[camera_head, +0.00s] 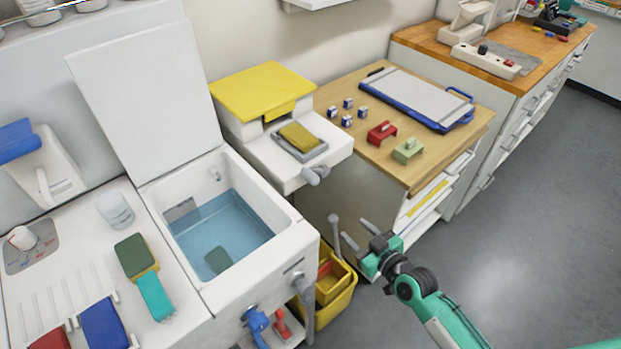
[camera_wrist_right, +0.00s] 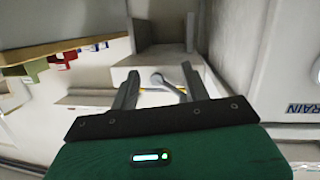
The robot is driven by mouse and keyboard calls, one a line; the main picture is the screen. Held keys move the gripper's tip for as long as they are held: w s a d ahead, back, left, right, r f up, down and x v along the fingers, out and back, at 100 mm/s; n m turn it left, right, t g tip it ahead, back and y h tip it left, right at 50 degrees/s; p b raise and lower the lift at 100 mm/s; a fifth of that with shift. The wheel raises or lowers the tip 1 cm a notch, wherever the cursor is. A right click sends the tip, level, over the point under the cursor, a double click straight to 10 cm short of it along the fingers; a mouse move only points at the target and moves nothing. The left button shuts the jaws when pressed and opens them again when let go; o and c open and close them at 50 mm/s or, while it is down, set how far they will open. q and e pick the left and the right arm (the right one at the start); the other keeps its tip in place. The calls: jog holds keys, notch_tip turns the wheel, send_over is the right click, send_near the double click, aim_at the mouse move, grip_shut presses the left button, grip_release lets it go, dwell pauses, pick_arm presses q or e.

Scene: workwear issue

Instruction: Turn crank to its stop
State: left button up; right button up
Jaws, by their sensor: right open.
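A white device (camera_head: 277,167) with a yellow top stands between the basin and the wooden table. A grey crank-like handle (camera_head: 315,175) with a rounded end sticks out of its front. A separate grey rod (camera_head: 335,232) with a rounded top stands below it, near the yellow bin. My right gripper (camera_head: 355,231) is open and empty, below and to the right of the handle and apart from it. In the right wrist view, a grey handle with a round end (camera_wrist_right: 157,79) shows between the open fingers; I cannot tell which one it is. My left gripper is out of view.
A water-filled basin (camera_head: 309,236) with a raised lid is at the left. A yellow bin (camera_head: 346,297) stands below the gripper. The wooden table (camera_head: 340,88) holds a blue-edged board, small cubes, and red and green blocks. Open floor (camera_head: 540,220) lies at the right.

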aim_at(317, 184)
jog(key=s+a+r+n+t+y, duration=0.1)
jog(key=s+a+r+n+y, duration=0.15)
jog(key=r, duration=0.85)
jog(key=shift+m+y, duration=0.25)
jog(key=shift+m, duration=0.1)
jog(key=x, duration=0.3)
jog(key=p+x, duration=0.1)
jog(key=x, duration=0.2)
jog(key=p+x, duration=0.1)
jog(key=x, duration=0.3)
jog(key=shift+r, duration=0.35)
jog(key=x, duration=0.3)
jog(key=shift+w+a+f, duration=0.1)
jog(key=shift+w+a, duration=0.1)
jog(key=shift+w, duration=0.15)
jog(key=shift+w+a+f+p, duration=0.1)
jog(key=shift+w+a+p, duration=0.2)
jog(key=shift+w, duration=0.1)
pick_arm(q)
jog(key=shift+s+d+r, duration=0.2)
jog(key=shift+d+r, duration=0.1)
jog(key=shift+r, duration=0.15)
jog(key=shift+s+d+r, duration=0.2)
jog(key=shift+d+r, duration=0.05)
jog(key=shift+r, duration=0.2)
pick_arm(e)
grip_shut()
